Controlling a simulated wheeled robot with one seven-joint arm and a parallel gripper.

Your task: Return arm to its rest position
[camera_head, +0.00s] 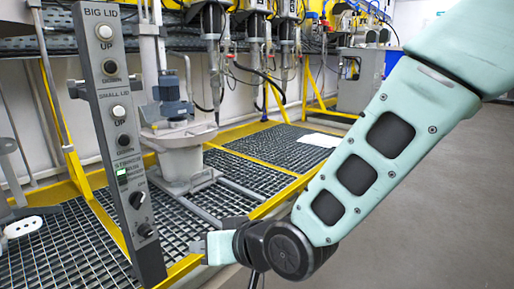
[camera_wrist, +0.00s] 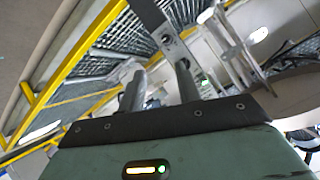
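My arm reaches in from the upper right in the head view, bent down to a dark wrist joint. My gripper's end lies low in the middle of that view, and its fingers are hard to make out there. In the wrist view, my gripper (camera_wrist: 160,72) has two dark fingers standing apart with nothing visible between them. The grey control panel (camera_head: 122,150) stands left of my gripper in the head view, with a clear gap between them. It carries BIG LID and SMALL LID buttons, a green-lit switch and black knobs. Its face also shows in the wrist view (camera_wrist: 172,45).
A grey drum agitator stand (camera_head: 181,160) rests on the metal grating behind the panel. Yellow frame beams (camera_head: 180,268) edge the grating close to my gripper. More machines with hanging cables line the back wall. The grey floor (camera_head: 430,200) at the right is clear.

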